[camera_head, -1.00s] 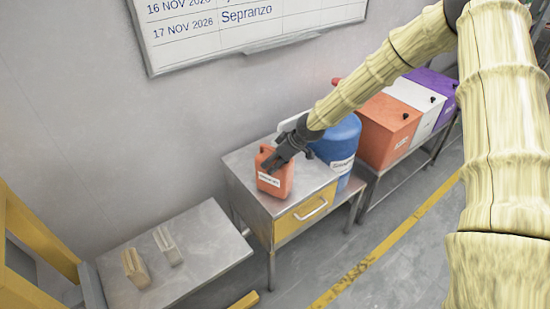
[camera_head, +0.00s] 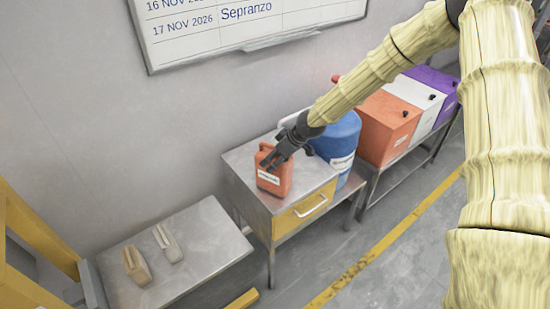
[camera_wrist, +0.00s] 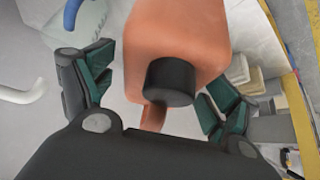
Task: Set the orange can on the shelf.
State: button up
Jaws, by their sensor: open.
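The orange can (camera_head: 274,180), with a white label, stands upright on the metal top of a small cabinet (camera_head: 243,159) with a yellow drawer. My gripper (camera_head: 272,163) is at the can's upper part in the head view. In the wrist view the can (camera_wrist: 172,38) and its black cap lie between the two spread fingers of my gripper (camera_wrist: 155,95). The fingers have green pads, and gaps show between them and the can. Which surface is the shelf, I cannot tell for sure.
A blue drum (camera_head: 341,137) stands right of the cabinet. Orange, white and purple bins (camera_head: 390,125) stand on a rack further right. A low metal table (camera_head: 207,235) at the lower left holds two small blocks (camera_head: 137,266). A whiteboard (camera_head: 240,25) hangs on the wall.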

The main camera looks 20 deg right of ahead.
jog(key=b+v, duration=0.2)
jog(key=v, duration=0.9)
jog(key=shift+d+r+b, duration=0.15)
jog(key=shift+r+b, duration=0.2)
jog(key=shift+b, duration=0.05)
